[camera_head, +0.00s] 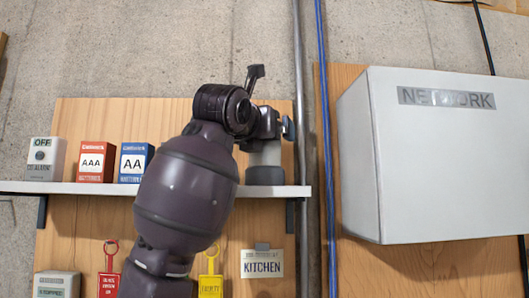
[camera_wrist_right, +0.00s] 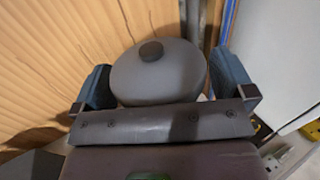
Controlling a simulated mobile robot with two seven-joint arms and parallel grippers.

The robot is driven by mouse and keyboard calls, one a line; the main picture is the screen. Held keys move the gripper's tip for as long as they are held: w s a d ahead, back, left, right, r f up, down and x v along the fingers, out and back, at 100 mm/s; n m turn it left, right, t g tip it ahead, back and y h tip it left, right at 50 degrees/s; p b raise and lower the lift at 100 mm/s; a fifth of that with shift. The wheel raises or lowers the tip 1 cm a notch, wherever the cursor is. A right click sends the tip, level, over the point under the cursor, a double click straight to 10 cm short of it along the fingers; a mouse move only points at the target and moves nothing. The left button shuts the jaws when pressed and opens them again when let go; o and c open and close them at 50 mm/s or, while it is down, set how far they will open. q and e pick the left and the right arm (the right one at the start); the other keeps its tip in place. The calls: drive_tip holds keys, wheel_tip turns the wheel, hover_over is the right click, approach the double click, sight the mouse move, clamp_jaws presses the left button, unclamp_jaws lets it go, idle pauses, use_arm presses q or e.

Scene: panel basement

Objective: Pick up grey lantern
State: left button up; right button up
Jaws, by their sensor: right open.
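The grey lantern (camera_head: 265,174) stands upright near the right end of the white shelf, with a lighter upper part and a darker base. My arm and gripper hide its top in the head view. My right gripper (camera_head: 270,128) is over the lantern. In the right wrist view the lantern's rounded grey top (camera_wrist_right: 158,76) with a dark knob lies between the two spread bluish fingers of the right gripper (camera_wrist_right: 166,85). The gripper is open; I cannot tell whether a finger touches the lantern. My left gripper is not in view.
Tags hang below, including a KITCHEN sign (camera_head: 262,264). A pipe (camera_head: 301,100), blue cable (camera_head: 324,120) and NETWORK cabinet (camera_head: 440,160) are to the right.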

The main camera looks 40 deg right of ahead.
drive_tip(key=shift+c, duration=0.2)
drive_tip(key=c, duration=1.1)
drive_tip(key=shift+r, duration=0.1)
wheel_tip(320, 180, up, 20)
drive_tip(key=shift+f, duration=0.15)
